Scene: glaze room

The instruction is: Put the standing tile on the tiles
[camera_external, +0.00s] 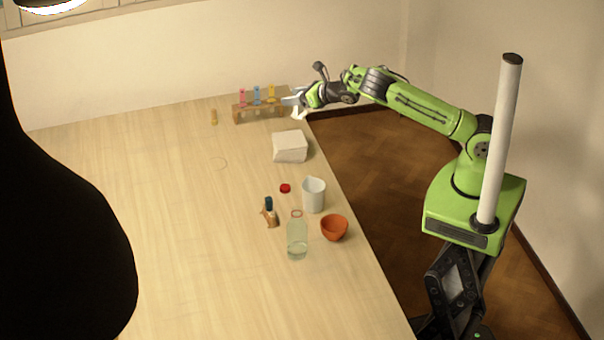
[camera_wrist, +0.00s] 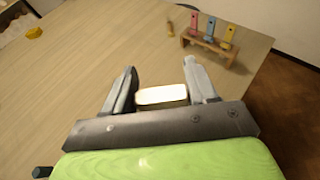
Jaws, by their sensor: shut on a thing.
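My gripper (camera_external: 296,101) is at the end of the outstretched arm, near the table's far right part. In the wrist view its two fingers (camera_wrist: 163,88) are shut on a pale cream tile (camera_wrist: 162,97), which shows as a narrow block between them. The tile cannot be made out clearly in the external view. A stack of white tiles (camera_external: 290,147) lies on the table near its right edge, below my gripper in the picture. I cannot make out the stack in the wrist view.
A wooden rack (camera_external: 258,110) with pink, blue and yellow upright pieces stands beyond the stack. A white cup (camera_external: 314,195), orange bowl (camera_external: 334,228), glass bottle (camera_external: 297,238), red cap (camera_external: 285,188) and small brown item (camera_external: 269,216) stand nearer. The table's left and middle are mostly clear.

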